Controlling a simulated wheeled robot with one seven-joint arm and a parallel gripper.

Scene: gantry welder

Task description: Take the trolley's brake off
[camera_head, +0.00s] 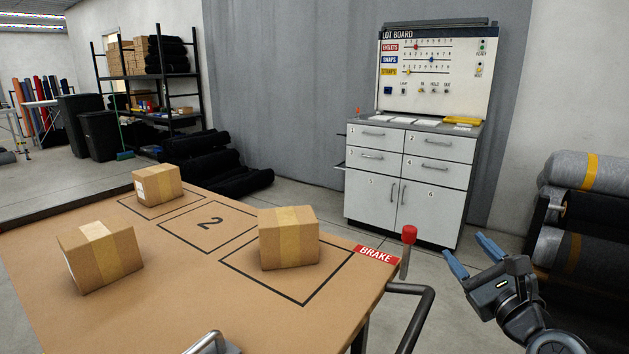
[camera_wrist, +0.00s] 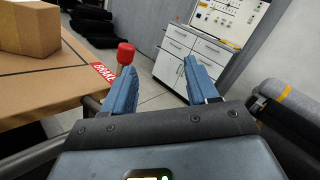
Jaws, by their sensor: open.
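The trolley (camera_head: 190,290) has a flat brown top with outlined squares. Its brake lever (camera_head: 405,258) stands about upright at the right edge, with a red knob (camera_head: 409,234) on top and a red BRAKE label (camera_head: 376,254) beside it. My gripper (camera_head: 467,253) is open and empty, to the right of the lever and apart from it. In the wrist view the red knob (camera_wrist: 126,53) shows just left of and beyond the blue left finger, not between the fingers. The finger hides the lever's lower part there.
Three cardboard boxes stand on the trolley, the nearest to the brake being a taped one (camera_head: 289,238). A dark handle rail (camera_head: 424,305) curves out below the lever. A white cabinet (camera_head: 410,180) stands behind, and fabric rolls (camera_head: 585,215) lie at the right.

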